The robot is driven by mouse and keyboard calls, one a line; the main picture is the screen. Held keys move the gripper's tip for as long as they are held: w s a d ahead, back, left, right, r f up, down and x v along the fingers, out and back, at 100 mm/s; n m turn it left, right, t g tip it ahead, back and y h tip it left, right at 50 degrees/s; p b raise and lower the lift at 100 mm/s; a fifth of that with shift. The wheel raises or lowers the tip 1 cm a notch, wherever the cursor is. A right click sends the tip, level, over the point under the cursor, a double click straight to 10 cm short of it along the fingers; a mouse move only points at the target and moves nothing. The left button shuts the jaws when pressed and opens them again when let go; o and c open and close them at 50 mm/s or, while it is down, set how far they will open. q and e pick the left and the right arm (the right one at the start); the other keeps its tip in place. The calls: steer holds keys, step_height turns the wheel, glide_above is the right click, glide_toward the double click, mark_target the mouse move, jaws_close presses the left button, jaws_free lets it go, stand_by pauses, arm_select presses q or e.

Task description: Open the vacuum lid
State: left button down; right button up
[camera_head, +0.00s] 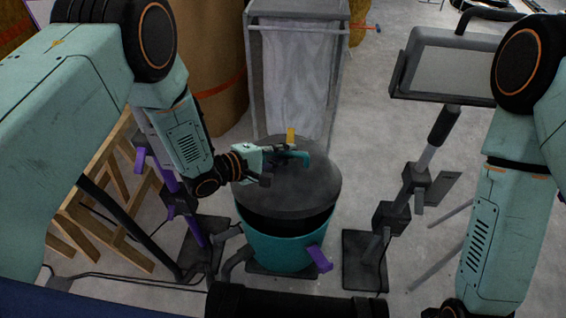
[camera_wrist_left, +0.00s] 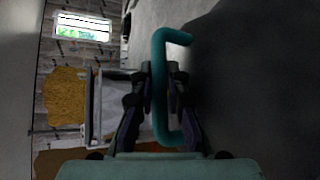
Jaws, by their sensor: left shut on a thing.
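The vacuum is a teal drum (camera_head: 283,246) with a dark grey domed lid (camera_head: 300,190). The lid is tilted, and a dark gap shows between it and the drum's front rim. A teal handle (camera_head: 303,157) stands on the lid; in the left wrist view the handle (camera_wrist_left: 160,95) is a bent bar between the fingers. My left gripper (camera_head: 287,155) is shut on this handle, and its fingers (camera_wrist_left: 162,85) show on both sides of the bar. My right arm (camera_head: 505,220) is at the right edge; its gripper fingers are outside the head view.
A purple latch (camera_head: 319,259) sticks out at the drum's front. A lamp panel on a stand (camera_head: 450,70) is at right, a wooden trestle (camera_head: 110,200) at left. A grey framed cabinet (camera_head: 295,75) stands behind the drum. Cables lie on the floor at lower left.

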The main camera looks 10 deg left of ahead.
arm_select(q)
steer(key=w+r+p, duration=0.1)
steer(key=w+r, duration=0.4)
steer(key=w, duration=0.3)
steer(key=shift+r, duration=0.4)
steer(key=shift+w, duration=0.1)
steer(key=c, duration=1.6)
jaws_free()
steer(key=shift+a, duration=0.1)
steer(key=v, duration=1.2)
